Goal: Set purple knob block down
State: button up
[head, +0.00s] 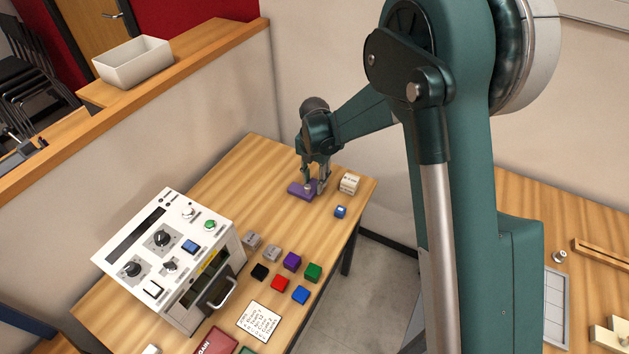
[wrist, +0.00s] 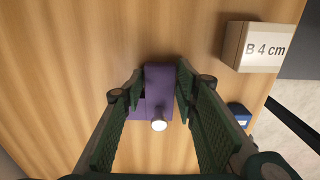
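The purple knob block (head: 297,190) is at the far end of the wooden table, at or just above its top; any small gap beneath cannot be made out. In the wrist view the purple knob block (wrist: 159,78) shows a raised purple part with a round silver knob, and a lower part to the left, partly behind a finger. My gripper (head: 315,187) points down over it. In the wrist view my gripper (wrist: 160,84) has one finger on each side of the raised part, seemingly against its sides.
A cream block marked "B 4 cm" (wrist: 253,47) stands close to the right of my gripper, with a small blue block (head: 340,211) nearby. A white control box (head: 170,255) and several coloured blocks are nearer. Bare table (head: 240,185) lies left of my gripper.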

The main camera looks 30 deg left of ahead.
aim_at(315, 183)
jog(key=shift+o, duration=1.1)
jog(key=shift+r, duration=0.15)
notch_tip(315, 183, up, 12)
jog(key=p, duration=0.1)
jog(key=shift+p, duration=0.3)
jog(key=shift+d, duration=0.1)
dwell(0.3)
